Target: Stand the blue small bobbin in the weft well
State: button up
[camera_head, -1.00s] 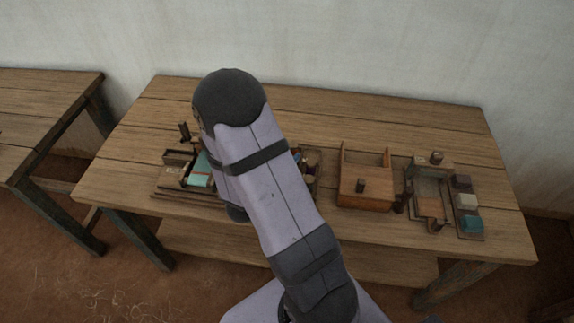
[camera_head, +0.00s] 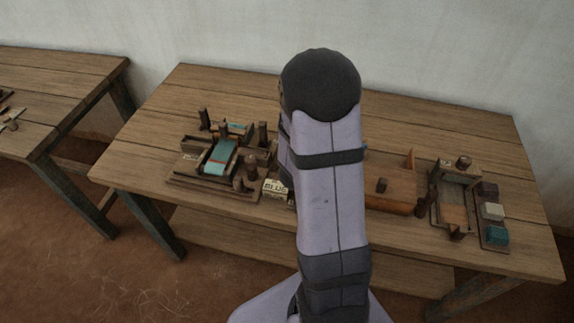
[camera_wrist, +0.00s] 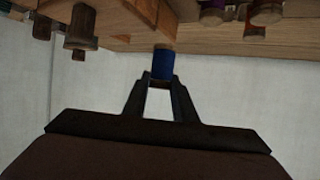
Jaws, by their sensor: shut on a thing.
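The blue small bobbin (camera_wrist: 163,64) is held between the fingertips of my gripper (camera_wrist: 160,80) in the wrist view. My gripper is shut on it, with wall behind and the wooden table edge above it in the picture. In the head view my arm hides the gripper; a small blue patch shows at the arm's right edge, but I cannot tell what it is. I cannot pick out the weft well for sure. A label reading "BLUE" (camera_head: 276,186) shows just left of my arm, with whatever is behind my arm hidden.
The small loom (camera_head: 221,157), with teal cloth and upright posts, stands left on the table (camera_head: 420,115). An orange-brown wooden box (camera_head: 392,190), a wooden frame (camera_head: 455,207) and a tray of coloured blocks (camera_head: 494,236) stand right. The table's back strip is clear.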

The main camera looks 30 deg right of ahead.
jog(key=w+a+r+n+t+y+b, duration=0.1)
jog(key=w+a+n+t+y, duration=0.25)
jog(key=w, duration=0.35)
jog(key=w+a+r+n+t+y, duration=0.1)
jog(key=w+a+n+t+y, duration=0.15)
jog(key=w+n+t, duration=0.3)
jog(key=shift+w+a+f+n+t+y, duration=0.15)
jog(key=shift+w+a+f+n+y, duration=0.35)
jog(key=shift+a+f, duration=0.7)
jog(key=shift+w+a+f+n+t+y, duration=0.1)
jog(key=shift+w+a+f+n+y, duration=0.5)
jog(key=shift+f, duration=1)
jog(key=shift+w+a+f+n+t+y, duration=0.15)
jog(key=shift+w+a+f+n+y, duration=0.35)
jog(key=shift+a+f, duration=0.75)
jog(key=shift+s+d+f, duration=0.15)
jog(key=shift+s+f, duration=0.05)
jog(key=shift+f+p, duration=0.35)
jog(key=shift+f, duration=1.45)
jog(key=shift+f, duration=0.1)
